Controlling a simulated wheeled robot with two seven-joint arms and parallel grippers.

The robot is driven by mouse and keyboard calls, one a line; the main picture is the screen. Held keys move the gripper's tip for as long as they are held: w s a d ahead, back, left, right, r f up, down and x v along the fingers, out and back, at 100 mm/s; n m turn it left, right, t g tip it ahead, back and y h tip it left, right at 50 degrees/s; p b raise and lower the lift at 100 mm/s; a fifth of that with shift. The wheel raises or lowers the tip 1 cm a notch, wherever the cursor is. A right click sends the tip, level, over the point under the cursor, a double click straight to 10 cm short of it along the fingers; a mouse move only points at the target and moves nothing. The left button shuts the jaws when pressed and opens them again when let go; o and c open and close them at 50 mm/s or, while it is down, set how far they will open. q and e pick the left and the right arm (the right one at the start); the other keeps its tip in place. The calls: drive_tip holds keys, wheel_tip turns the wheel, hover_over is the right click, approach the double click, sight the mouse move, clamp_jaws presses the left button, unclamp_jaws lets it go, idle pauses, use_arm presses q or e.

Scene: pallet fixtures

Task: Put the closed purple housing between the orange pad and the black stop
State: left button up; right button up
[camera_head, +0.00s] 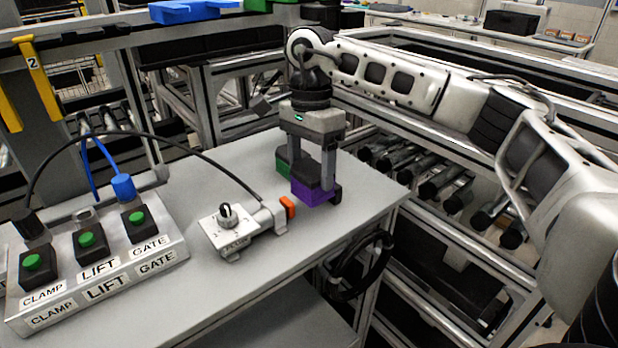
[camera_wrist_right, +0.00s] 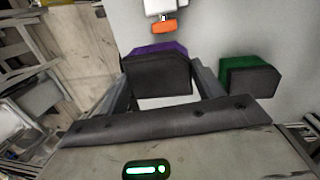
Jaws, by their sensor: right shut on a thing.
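The purple housing (camera_head: 312,196) has a dark upper part and stands at the right end of the grey table, in front of the clamp. My right gripper (camera_head: 312,174) points down and is shut on it. In the right wrist view the housing (camera_wrist_right: 160,47) sits between the two fingers. The orange pad (camera_head: 288,207) is on the clamp's end, just left of the housing in the head view, with a small gap; it also shows in the wrist view (camera_wrist_right: 164,27). A dark piece (camera_head: 337,194) at the housing's right may be the black stop; I cannot tell. My left gripper is not in view.
A green housing (camera_head: 283,164) with a dark part stands close behind the purple one. The white clamp unit (camera_head: 232,229) with a knob and cable is to the left. A button box (camera_head: 95,262) labelled CLAMP, LIFT and GATE stands at front left. The table's right edge is near.

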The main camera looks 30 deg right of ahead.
sight(309, 160)
drive_tip(key=shift+w+f, duration=0.25)
drive_tip(key=shift+w+d+f, duration=0.1)
drive_tip(key=shift+f, duration=0.9)
drive_tip(key=shift+w+d+f, duration=0.1)
drive_tip(key=shift+f, duration=0.9)
drive_tip(key=o, duration=1.3)
drive_tip(key=shift+c, duration=0.2)
drive_tip(key=r, duration=0.4)
drive_tip(key=w+r, duration=0.1)
drive_tip(key=r, duration=0.7)
drive_tip(key=shift+w+d+r, duration=0.15)
drive_tip(key=shift+w+d, duration=0.05)
drive_tip(key=shift+d, duration=0.2)
